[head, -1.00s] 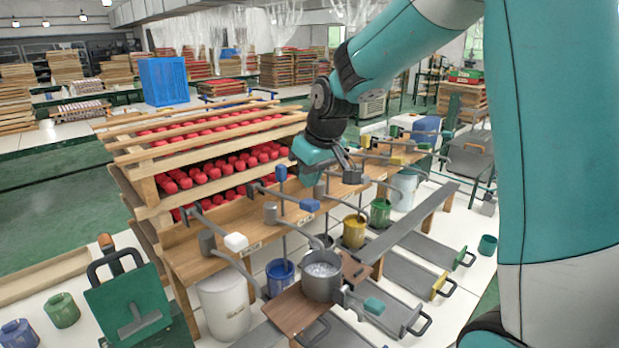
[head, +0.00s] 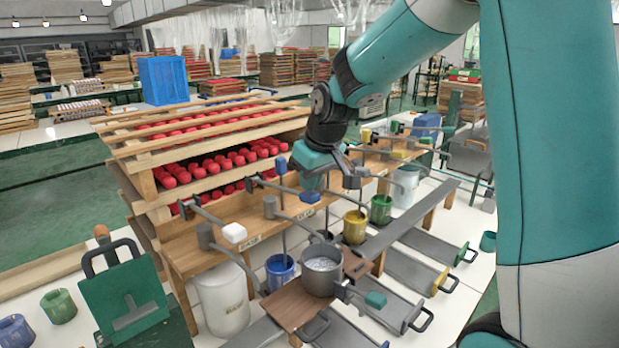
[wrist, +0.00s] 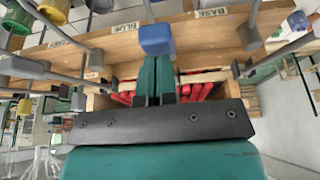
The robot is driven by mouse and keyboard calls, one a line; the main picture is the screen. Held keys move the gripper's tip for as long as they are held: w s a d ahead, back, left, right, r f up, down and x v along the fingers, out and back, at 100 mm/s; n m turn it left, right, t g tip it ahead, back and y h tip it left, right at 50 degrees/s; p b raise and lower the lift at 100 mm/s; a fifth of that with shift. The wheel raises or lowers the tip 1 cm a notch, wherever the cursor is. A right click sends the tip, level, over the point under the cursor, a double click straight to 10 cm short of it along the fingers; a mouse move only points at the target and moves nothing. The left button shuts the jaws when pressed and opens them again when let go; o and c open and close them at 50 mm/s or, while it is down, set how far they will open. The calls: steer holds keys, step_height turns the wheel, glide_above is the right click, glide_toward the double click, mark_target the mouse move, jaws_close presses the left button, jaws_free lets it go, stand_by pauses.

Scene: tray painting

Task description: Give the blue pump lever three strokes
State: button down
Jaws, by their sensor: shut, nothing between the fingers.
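The blue pump lever has a grey arm ending in a blue block (head: 310,196), sticking out over the wooden bench in the head view. My gripper (head: 312,184) is shut and empty, pointing down just above and behind that block. In the wrist view, my teal fingertips (wrist: 157,62) are together, right by the blue block (wrist: 156,38). I cannot tell if they touch it. My fingers hide most of the lever arm in the wrist view. A blue bucket (head: 280,271) stands below, in front of the bench.
A lever with a white block (head: 234,232) is to the left. Levers with yellow and other ends stand to the right. A grey pot (head: 321,276) sits on a board in front, and a yellow bucket (head: 355,228) is to the right. Racks of red items stand behind.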

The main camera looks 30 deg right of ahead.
steer(key=shift+f+b, duration=3.05)
steer(key=shift+f, duration=1.3)
step_height(320, 180, up, 12)
steer(key=p, duration=0.9)
steer(key=shift+f, duration=0.25)
steer(key=shift+f+b, duration=4.1)
steer(key=shift+f, duration=1.55)
step_height(320, 180, up, 12)
steer(key=p, duration=0.9)
steer(key=shift+f, duration=0.35)
